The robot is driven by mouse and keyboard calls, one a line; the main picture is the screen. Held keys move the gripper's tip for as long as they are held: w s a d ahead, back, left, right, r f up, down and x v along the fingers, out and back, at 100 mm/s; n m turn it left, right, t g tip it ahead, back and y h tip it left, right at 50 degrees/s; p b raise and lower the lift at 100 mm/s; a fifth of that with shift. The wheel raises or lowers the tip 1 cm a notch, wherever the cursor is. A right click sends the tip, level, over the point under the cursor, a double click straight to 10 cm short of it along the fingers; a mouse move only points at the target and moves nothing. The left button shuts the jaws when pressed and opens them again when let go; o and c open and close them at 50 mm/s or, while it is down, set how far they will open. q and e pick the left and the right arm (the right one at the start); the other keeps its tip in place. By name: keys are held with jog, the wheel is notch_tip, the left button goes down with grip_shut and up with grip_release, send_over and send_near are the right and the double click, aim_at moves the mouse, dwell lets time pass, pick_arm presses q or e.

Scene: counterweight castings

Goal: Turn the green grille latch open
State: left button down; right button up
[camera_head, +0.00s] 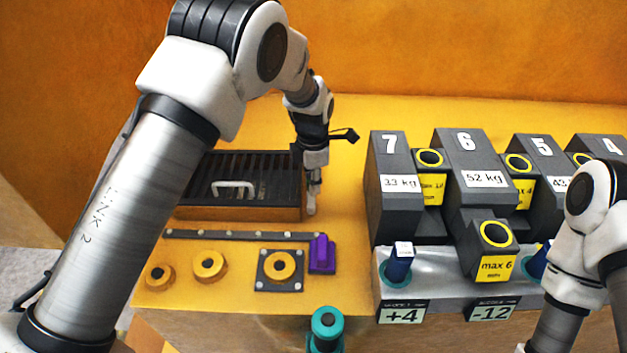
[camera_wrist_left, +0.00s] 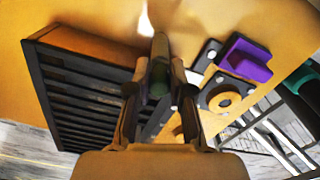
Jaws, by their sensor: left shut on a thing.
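The black slatted grille (camera_head: 262,170) sits in a brown frame at the left of the yellow bench, with a white handle (camera_head: 235,187) on it. It also shows at the left of the left wrist view (camera_wrist_left: 85,95). My left gripper (camera_head: 312,203) points down at the grille's right side. In the left wrist view its fingers (camera_wrist_left: 160,85) are closed around a small dark green piece, the green grille latch (camera_wrist_left: 159,90). The fingers hide most of the latch, so its angle cannot be told. In the head view I cannot make the latch out. My right gripper is out of view.
A purple block (camera_head: 321,254) stands at the end of a dark rail (camera_head: 240,235). Several yellow rings, one on a grey plate (camera_head: 280,270), lie in front. Numbered grey castings (camera_head: 470,165) fill the right side. A teal cylinder (camera_head: 326,325) stands at the front.

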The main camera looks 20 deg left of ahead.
pick_arm(q)
jog(key=shift+s+f, duration=0.2)
jog(key=c, duration=1)
grip_release()
jog(key=shift+w+a+r, duration=0.1)
jog(key=shift+r, duration=0.1)
jog(key=shift+r, duration=0.35)
notch_tip(320, 180, up, 11)
jog(key=shift+r, duration=0.1)
